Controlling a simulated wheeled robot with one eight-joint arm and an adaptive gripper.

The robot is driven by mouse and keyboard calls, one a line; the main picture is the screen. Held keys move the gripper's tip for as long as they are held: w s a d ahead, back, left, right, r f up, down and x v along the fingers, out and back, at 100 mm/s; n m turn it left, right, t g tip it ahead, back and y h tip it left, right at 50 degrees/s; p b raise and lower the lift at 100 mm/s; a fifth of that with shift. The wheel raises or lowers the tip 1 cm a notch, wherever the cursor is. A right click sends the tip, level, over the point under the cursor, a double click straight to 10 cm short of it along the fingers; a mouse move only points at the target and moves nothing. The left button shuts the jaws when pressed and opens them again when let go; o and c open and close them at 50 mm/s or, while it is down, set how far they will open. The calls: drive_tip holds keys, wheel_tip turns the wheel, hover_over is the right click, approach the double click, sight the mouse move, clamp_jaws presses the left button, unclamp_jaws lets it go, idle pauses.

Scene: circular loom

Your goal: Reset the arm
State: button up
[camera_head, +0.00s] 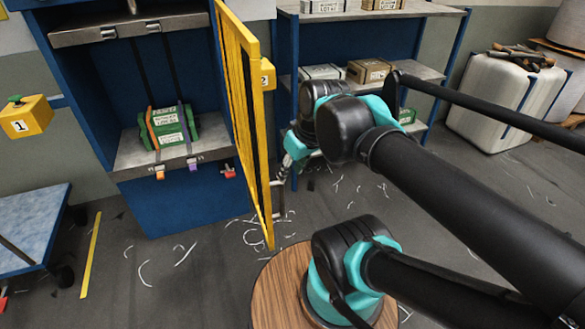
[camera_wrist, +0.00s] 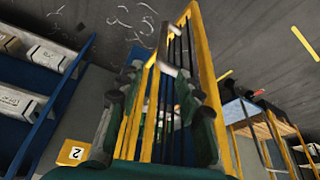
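My arm reaches from the right in the head view. My gripper (camera_head: 279,198) hangs beside the right side of the open yellow barred gate (camera_head: 246,110), with its fingertips low. In the wrist view, the two dark fingers of my gripper (camera_wrist: 158,82) stand apart, with the gate's yellow frame (camera_wrist: 204,70) and bars showing between and beyond them. I see no object held. I cannot tell whether a finger touches the gate.
A blue cabinet (camera_head: 185,200) behind the gate holds a green labelled case (camera_head: 170,124). A yellow box marked 1 (camera_head: 25,118) and a blue-topped cart (camera_head: 32,225) are at left. Shelves (camera_head: 430,72) with boxes stand behind my arm. A round wooden top (camera_head: 277,290) is near my base.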

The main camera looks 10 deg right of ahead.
drive_tip(key=shift+s+r, duration=0.15)
drive_tip(key=shift+r, duration=0.15)
idle(0.4)
drive_tip(key=w+d+f+m+t+h, duration=0.1)
drive_tip(key=w+d+f+m+t, duration=0.15)
drive_tip(key=w, duration=0.55)
drive_tip(key=w+d+f+m+t+h, duration=0.1)
drive_tip(key=w+d+f+m, duration=0.25)
drive_tip(key=w, duration=0.45)
drive_tip(key=s+f+g, duration=0.3)
drive_tip(key=s+f, duration=0.4)
drive_tip(key=s, duration=0.5)
drive_tip(key=shift+s+d+f+n, duration=0.2)
drive_tip(key=shift+s+d+n, duration=0.1)
drive_tip(key=shift+n, duration=0.1)
